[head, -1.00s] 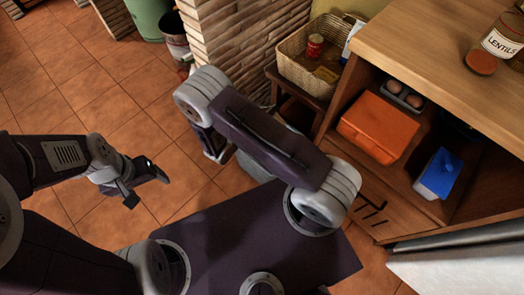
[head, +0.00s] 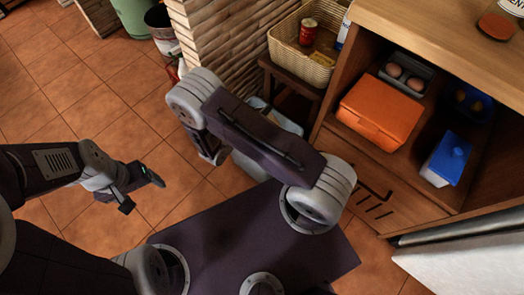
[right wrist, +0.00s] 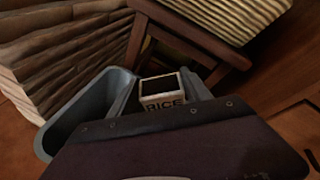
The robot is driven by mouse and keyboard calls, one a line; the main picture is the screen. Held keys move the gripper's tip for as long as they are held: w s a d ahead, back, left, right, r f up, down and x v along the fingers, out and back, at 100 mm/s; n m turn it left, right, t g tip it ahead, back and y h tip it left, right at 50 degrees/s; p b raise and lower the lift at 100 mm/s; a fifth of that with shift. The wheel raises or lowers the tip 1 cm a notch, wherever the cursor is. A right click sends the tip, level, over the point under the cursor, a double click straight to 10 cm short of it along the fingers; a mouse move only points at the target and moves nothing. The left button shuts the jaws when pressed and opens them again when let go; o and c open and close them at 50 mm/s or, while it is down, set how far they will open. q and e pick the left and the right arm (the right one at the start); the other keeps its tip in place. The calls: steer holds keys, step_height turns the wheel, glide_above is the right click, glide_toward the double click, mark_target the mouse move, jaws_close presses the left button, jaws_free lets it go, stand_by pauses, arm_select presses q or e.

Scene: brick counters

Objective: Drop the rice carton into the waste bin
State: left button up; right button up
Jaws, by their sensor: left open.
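The rice carton (right wrist: 161,91) shows in the right wrist view, pale with a dark top and the word RICE, partly cut off by a dark part of my right arm. The grey-blue waste bin (right wrist: 66,124) is left of it; it also shows behind my right arm in the head view (head: 250,164). I cannot tell whether the carton is inside the bin or above it. My left gripper (head: 143,190) is open and empty above the tiled floor, away from the bin.
A wicker basket (head: 285,48) with a red can stands on a dark stool by the brick pillar (head: 215,45). Right of it, a wooden cabinet (head: 425,205) holds an orange box (head: 380,110), an egg tray and a blue-lidded box (head: 446,158). Floor at left is open.

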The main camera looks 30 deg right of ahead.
steer(key=o, duration=0.4)
steer(key=p+v, duration=0.4)
steer(key=v, duration=0.5)
